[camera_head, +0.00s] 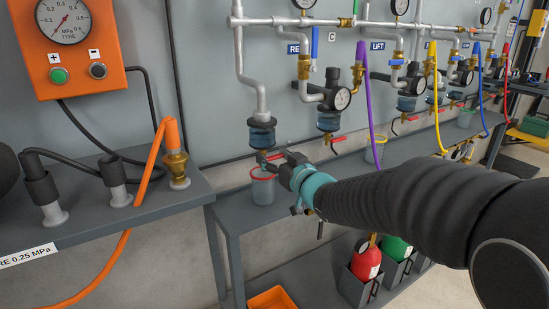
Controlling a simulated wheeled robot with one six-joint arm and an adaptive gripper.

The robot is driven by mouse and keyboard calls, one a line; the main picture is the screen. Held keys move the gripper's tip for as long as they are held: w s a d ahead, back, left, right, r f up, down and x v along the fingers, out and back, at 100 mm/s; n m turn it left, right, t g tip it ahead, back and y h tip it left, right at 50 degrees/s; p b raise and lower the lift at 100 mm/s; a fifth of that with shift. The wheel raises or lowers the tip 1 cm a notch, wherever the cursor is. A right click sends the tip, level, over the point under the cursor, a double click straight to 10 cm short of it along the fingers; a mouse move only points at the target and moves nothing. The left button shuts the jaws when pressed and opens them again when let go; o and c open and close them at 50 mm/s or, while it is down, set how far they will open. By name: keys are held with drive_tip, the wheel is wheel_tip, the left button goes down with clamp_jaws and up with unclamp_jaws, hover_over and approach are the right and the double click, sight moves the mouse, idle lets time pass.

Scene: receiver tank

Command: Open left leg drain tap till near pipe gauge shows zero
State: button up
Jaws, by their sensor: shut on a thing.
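The left leg (249,65) is a grey pipe that drops to a blue-bowled drain trap (262,134). My gripper (274,160) is just under this bowl, at the tap, and is shut on it. The tap itself is mostly hidden by my fingers; a bit of red shows there. A grey cup with a red rim (263,188) sits below, on the bench.
To the right, more legs with blue bowls, red-handled taps and gauges (341,98) line the wall. An orange panel (74,45) with a large gauge hangs at left. An orange hose (152,160) loops over the left bench.

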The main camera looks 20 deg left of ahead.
drive_tip(key=shift+f+m+p, duration=0.1)
drive_tip(key=shift+m+p, duration=0.25)
drive_tip(key=shift+m, duration=0.45)
drive_tip(key=o, duration=1.2)
drive_tip(key=shift+c, duration=0.2)
drive_tip(key=v, duration=1.2)
drive_tip(key=shift+s, duration=0.1)
